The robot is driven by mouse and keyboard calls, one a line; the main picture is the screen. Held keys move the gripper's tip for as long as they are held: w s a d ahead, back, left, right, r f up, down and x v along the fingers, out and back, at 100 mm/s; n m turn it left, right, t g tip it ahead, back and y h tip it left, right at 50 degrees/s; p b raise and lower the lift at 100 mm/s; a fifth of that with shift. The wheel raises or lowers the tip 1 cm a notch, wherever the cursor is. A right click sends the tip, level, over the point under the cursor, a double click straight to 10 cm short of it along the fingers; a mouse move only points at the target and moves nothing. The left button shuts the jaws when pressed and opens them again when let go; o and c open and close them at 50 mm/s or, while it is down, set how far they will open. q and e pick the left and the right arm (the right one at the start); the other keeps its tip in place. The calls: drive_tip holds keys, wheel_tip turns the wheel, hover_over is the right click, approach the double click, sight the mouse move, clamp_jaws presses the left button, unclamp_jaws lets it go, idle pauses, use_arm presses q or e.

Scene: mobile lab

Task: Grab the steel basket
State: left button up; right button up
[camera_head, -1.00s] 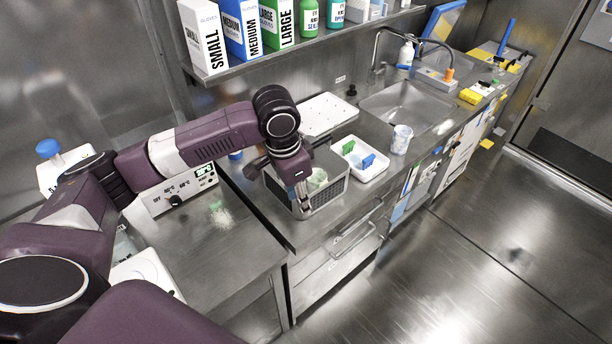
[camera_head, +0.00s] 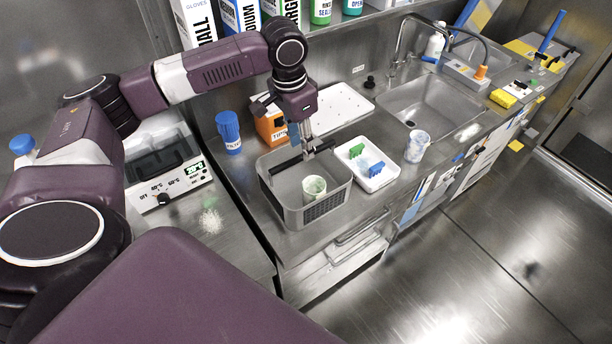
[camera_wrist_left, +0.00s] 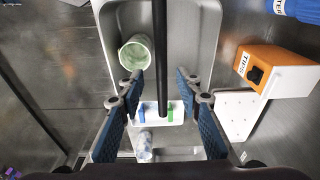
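The steel basket (camera_head: 283,206) is a grey box with perforated walls, upright on the steel counter; it also shows in the left wrist view (camera_wrist_left: 208,32). A black bar handle (camera_head: 287,163) runs across its top. A pale green-stained cup (camera_head: 314,187) is inside it. My left gripper (camera_head: 310,148) is directly above the basket, at the handle. In the left wrist view the gripper (camera_wrist_left: 157,88) is open, and the handle (camera_wrist_left: 160,50) runs between its blue-padded fingers with gaps on both sides. Whether the fingers reach handle height is unclear. My right gripper is out of view.
A white tray (camera_head: 384,181) with blue and green items stands close to the basket's right. An orange tips box (camera_head: 270,128) and a blue-capped bottle (camera_head: 229,133) stand behind. A cup (camera_head: 417,147) and sink (camera_head: 430,103) lie right. A heater (camera_head: 170,180) is left.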

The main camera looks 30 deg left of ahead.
use_arm(q)
drive_tip(key=f, duration=0.1)
drive_tip(key=f+p, duration=0.1)
drive_tip(key=f, duration=0.1)
drive_tip(key=shift+w+f, duration=0.2)
drive_tip(key=shift+f, duration=0.1)
drive_tip(key=shift+w+f, duration=0.2)
drive_tip(key=shift+f, duration=0.65)
drive_tip(key=c, duration=0.8)
clamp_jaws()
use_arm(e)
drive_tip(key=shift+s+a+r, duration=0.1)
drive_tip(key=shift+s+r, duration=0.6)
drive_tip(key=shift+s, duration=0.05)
use_arm(q)
drive_tip(key=shift+r, duration=0.15)
